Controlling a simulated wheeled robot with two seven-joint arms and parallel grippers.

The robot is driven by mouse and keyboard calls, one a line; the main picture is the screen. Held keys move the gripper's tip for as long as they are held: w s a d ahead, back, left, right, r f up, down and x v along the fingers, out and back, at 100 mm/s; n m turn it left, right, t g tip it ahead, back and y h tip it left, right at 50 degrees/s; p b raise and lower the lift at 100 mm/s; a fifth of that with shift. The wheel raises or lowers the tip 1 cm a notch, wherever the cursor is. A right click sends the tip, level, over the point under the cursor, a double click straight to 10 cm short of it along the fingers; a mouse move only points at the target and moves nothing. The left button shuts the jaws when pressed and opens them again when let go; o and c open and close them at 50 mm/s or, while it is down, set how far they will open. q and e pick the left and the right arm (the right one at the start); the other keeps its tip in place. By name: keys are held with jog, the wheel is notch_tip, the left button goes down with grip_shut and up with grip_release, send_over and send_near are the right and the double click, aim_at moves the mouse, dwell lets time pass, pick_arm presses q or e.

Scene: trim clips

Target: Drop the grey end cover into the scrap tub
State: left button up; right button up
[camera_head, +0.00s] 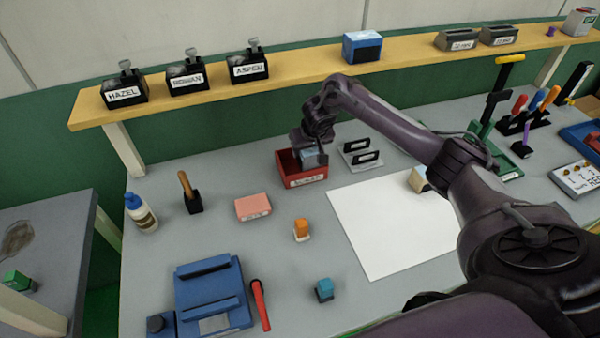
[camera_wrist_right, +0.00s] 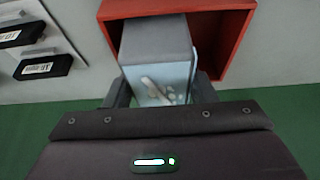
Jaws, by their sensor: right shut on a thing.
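The grey end cover (camera_head: 309,157) is a blue-grey block held in my right gripper (camera_head: 309,150). In the right wrist view the block (camera_wrist_right: 157,50) sits between the two fingers of the shut gripper (camera_wrist_right: 160,92), with a pale pattern on its near face. The scrap tub (camera_head: 303,181) is a red open box with a white label on its front, near the back of the table. The block is over the tub's opening, and the tub's red wall (camera_wrist_right: 240,38) shows beside it in the right wrist view. I cannot tell whether the block touches the tub's floor. My left gripper is not in view.
Two black clips on a pale plate (camera_head: 361,153) stand just right of the tub. A pink block (camera_head: 253,207) and an orange item (camera_head: 301,230) lie in front. A yellow shelf (camera_head: 300,81) runs behind. A white sheet (camera_head: 385,229) covers the middle right.

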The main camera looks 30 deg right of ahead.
jog(key=shift+r, duration=0.1)
jog(key=o, duration=1.1)
jog(key=shift+v, duration=3.9)
